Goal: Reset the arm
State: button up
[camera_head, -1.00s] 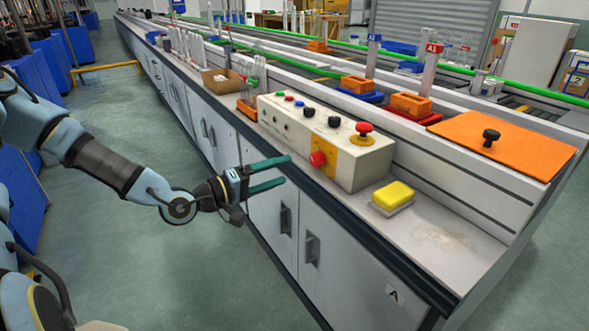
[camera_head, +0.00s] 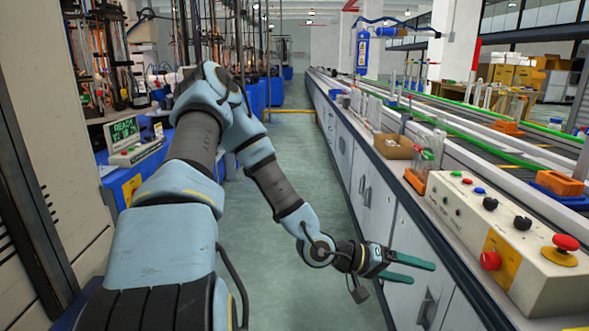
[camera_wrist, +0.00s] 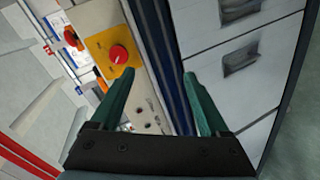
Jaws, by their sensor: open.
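My gripper (camera_head: 408,268) is open and empty, with its two green fingers apart. In the head view it hangs over the aisle beside the long bench's cabinet front, pointing right. In the wrist view the fingers of my gripper (camera_wrist: 160,88) spread apart with nothing between them. My arm reaches forward and then bends right and down toward the bench.
A control box (camera_head: 520,240) with a red stop button (camera_head: 566,242) stands on the bench at the right. Cabinet doors (camera_head: 408,255) lie close to the fingers. Blue-based equipment (camera_head: 140,165) lines the left. The aisle floor (camera_head: 297,135) is clear.

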jog(key=w+a+r+t+y+p, duration=0.15)
jog(key=w+a+y, duration=0.3)
jog(key=a, duration=0.55)
jog(key=w+a+r+t+y+p, duration=0.1)
jog(key=w+a+y+p, duration=0.2)
jog(key=a+y, duration=0.55)
jog(key=s+a+r+n+p, duration=0.1)
jog(key=s+a+r+n, duration=0.1)
jog(key=a+r, duration=0.6)
jog(key=s+a+r+n+y+p, duration=0.1)
jog(key=s+a+r, duration=0.3)
jog(key=a+r, duration=0.4)
jog(key=shift+n+p, duration=0.4)
jog(key=shift+p, duration=0.4)
jog(key=shift+g, duration=0.25)
